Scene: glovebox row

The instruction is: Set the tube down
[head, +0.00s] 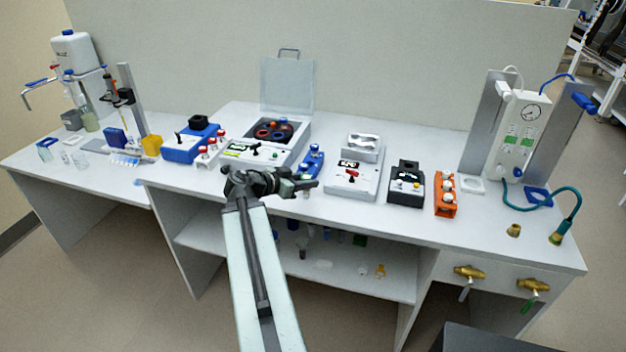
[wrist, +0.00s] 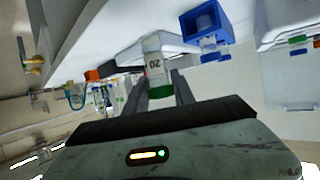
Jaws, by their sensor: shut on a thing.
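In the wrist view, the tube (wrist: 154,64) is a pale, clear tube with dark "20" markings and a green end. It sits between the two fingers of my gripper (wrist: 159,82), which is shut on it. In the head view, my gripper (head: 304,185) is over the front edge of the bench, near the middle. I cannot make out the tube clearly there. The wrist picture is strongly tilted, so I cannot tell whether the tube is upright or touching anything.
Clear bench lies along the front right.

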